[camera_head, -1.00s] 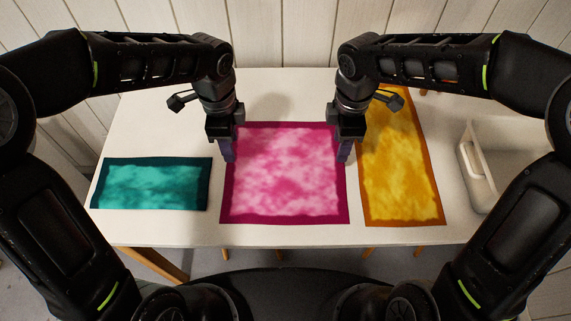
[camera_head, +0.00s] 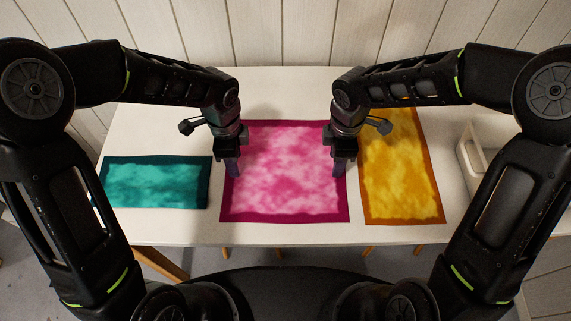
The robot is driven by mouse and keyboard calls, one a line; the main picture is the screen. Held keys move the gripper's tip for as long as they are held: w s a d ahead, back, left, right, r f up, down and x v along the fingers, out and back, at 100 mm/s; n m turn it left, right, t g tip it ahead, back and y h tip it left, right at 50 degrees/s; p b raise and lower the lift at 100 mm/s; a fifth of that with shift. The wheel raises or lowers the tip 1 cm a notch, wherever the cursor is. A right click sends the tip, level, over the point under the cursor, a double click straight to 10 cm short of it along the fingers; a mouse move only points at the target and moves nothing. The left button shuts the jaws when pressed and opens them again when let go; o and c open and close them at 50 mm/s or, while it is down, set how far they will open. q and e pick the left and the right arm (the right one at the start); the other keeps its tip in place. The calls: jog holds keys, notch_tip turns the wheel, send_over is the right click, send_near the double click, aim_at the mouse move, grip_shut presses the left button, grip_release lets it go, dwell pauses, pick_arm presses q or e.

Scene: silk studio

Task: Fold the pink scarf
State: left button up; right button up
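The pink scarf (camera_head: 285,180) lies flat on the white table, a light pink mottled middle with a dark magenta border. My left gripper (camera_head: 231,172) points down over its left edge. My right gripper (camera_head: 339,168) points down over its right edge. The fingers of both are seen nearly edge-on, so I cannot tell whether they are open or shut, or whether they touch the cloth. No cloth is visibly lifted.
A teal cloth (camera_head: 155,182) lies left of the pink scarf, and a longer yellow cloth (camera_head: 399,170) lies close on its right. A white bin (camera_head: 468,160) stands at the far right, partly behind my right arm. The white table (camera_head: 290,234) has a bare strip along its front.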

pick_arm(q)
jog(key=shift+f, duration=0.2)
pick_arm(e)
jog(key=shift+f, duration=0.2)
pick_arm(q)
jog(key=shift+r, duration=0.1)
jog(key=shift+c, duration=0.3)
pick_arm(e)
jog(key=shift+r, duration=0.1)
jog(key=shift+c, duration=0.3)
pick_arm(q)
jog(key=shift+c, duration=0.5)
pick_arm(e)
jog(key=shift+c, duration=0.5)
pick_arm(q)
grip_shut()
pick_arm(e)
grip_shut()
pick_arm(q)
jog(key=shift+r, duration=0.1)
pick_arm(e)
jog(key=shift+r, duration=0.1)
